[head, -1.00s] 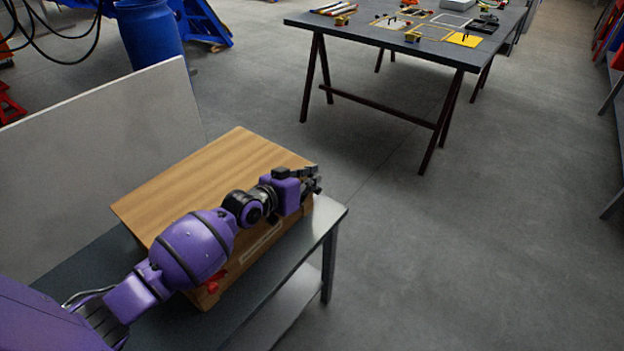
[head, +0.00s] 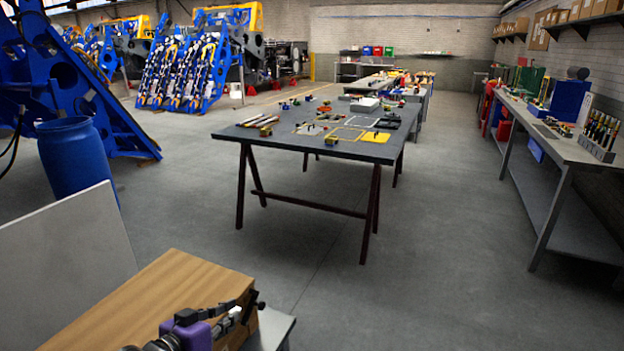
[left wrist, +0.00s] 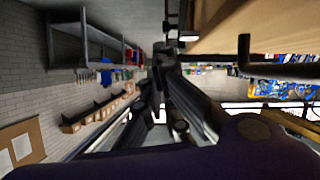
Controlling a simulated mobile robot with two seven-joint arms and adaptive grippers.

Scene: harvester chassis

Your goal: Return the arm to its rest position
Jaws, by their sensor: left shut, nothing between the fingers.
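My left arm (head: 190,333) comes in at the bottom edge of the head view, purple and black, mostly cut off by the frame. Its gripper (head: 250,304) is shut and empty, by the right end of a wooden box (head: 150,296). Whether it touches the box cannot be told. In the left wrist view, the dark fingers of the gripper (left wrist: 165,85) show in the middle, and the box (left wrist: 225,28) shows at the upper right. My right gripper is not in view.
The box stands on a grey table (head: 277,328), beside a white panel (head: 65,245). A dark worktable (head: 220,133) with parts stands ahead, a blue barrel (head: 75,160) at left, and a long bench (head: 560,150) at right. The floor between is clear.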

